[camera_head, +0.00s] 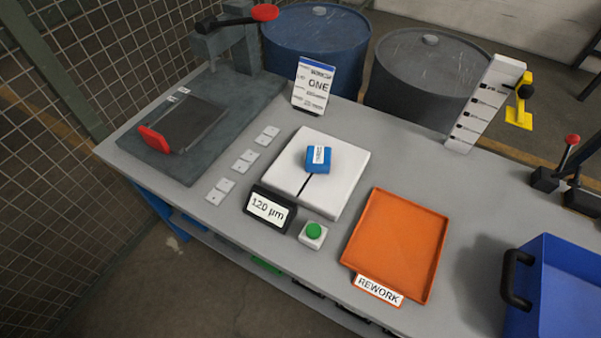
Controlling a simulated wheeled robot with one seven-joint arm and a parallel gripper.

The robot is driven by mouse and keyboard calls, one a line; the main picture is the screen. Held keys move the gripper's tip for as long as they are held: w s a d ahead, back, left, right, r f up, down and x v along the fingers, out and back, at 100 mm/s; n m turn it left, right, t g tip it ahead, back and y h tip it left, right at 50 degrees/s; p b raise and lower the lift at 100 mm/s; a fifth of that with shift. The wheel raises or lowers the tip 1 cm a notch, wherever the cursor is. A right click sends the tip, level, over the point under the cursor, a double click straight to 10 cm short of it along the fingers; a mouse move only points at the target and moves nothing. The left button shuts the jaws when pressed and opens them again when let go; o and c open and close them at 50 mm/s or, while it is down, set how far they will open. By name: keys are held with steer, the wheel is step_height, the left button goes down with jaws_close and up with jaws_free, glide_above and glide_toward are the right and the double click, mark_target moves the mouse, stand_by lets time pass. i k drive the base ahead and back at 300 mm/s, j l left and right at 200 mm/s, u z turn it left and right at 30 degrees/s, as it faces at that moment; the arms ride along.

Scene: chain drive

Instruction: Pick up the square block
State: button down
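A small blue block (318,159) with a white label on its top sits on a white square plate (341,184) in the middle of the grey workbench. It is the only loose block that I can make out, and its outline looks roughly square. A dark slot or line runs on the plate in front of it. My gripper is not in this view.
An orange tray (396,245) labelled REWORK lies right of the plate. A display reading 120 µm (268,208) and a green button (313,231) stand in front. A ONE sign (313,85) stands behind. A blue bin (556,290) is at right, a press (228,45) at left.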

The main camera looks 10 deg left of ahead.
mark_target(318, 159)
steer(key=i+j, duration=0.15)
steer(key=j, duration=0.25)
steer(key=i+j, duration=0.15)
steer(key=j, duration=0.25)
steer(key=i+j, duration=0.15)
steer(key=j, duration=0.2)
steer(key=i+j, duration=0.15)
steer(key=j, duration=0.25)
steer(key=i+j+z, duration=0.1)
steer(key=j, duration=0.3)
steer(key=i+j, duration=0.15)
steer(key=j, duration=0.25)
steer(key=i+j, duration=0.15)
steer(key=j, duration=0.25)
steer(key=i+j, duration=0.1)
steer(key=j, duration=0.3)
